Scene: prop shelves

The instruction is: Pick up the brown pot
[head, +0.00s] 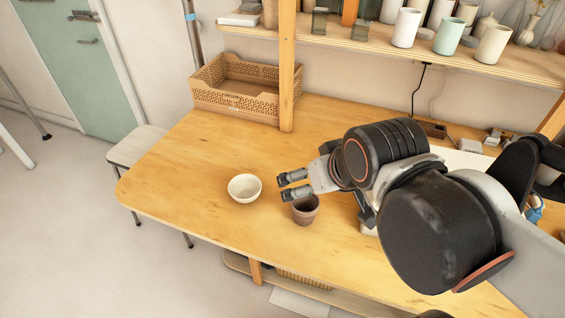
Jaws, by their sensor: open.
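The brown pot (305,211) stands upright on the wooden table, right of a white bowl (245,188). My gripper (281,188) is open, with its fingers pointing left. In the picture it overlaps the pot's upper left rim and partly hides it. The fingers appear above the pot, but I cannot tell the exact height or whether they touch it. Nothing shows between the fingers.
The wooden table (180,190) is clear to the left of the bowl. A woven basket (234,101) stands at the back beside a wooden post (287,70). A shelf with several cups and vases hangs above. My arm covers the table's right side.

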